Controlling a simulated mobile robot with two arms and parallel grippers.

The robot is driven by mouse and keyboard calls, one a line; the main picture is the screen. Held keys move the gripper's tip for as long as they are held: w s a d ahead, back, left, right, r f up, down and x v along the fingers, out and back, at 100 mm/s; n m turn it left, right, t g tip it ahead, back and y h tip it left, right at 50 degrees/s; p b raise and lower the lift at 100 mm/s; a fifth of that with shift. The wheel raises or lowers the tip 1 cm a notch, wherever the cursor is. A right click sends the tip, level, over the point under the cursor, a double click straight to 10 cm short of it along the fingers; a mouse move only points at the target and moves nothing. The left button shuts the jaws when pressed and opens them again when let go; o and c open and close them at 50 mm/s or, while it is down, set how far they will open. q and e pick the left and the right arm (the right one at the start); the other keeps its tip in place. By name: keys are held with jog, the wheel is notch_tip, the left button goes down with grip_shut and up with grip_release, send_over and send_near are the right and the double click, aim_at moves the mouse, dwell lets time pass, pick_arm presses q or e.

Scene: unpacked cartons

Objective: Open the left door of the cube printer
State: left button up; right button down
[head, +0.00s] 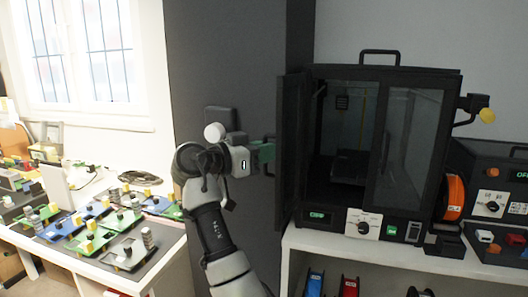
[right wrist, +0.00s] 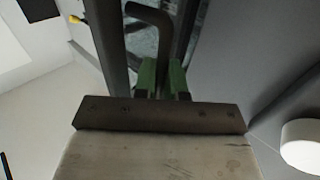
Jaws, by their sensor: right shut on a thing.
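The black cube printer (head: 335,75) stands on a white shelf unit. Its left door (head: 290,170) is swung outward and shows nearly edge-on at the printer's left side, so the left half of the front is open. Its right door (head: 405,150) is closed. My right gripper (head: 265,153) is at the outer side of the left door. In the right wrist view, its green fingers (right wrist: 162,78) are shut on a dark bent handle (right wrist: 150,15). The exact contact is partly hidden behind the gripper body. My left gripper is out of view.
An orange filament spool (head: 455,197) and a control box (head: 490,195) are right of the printer. Spools stand on the shelf (head: 380,248) below. A white table (head: 165,240) with several small colored boards is at left. A dark grey wall is behind my arm.

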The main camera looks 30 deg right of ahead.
jog(key=c, duration=1.2)
grip_release()
jog(key=shift+d, duration=0.15)
jog(key=a+b, duration=0.1)
jog(key=a, duration=1)
jog(key=shift+d, duration=0.1)
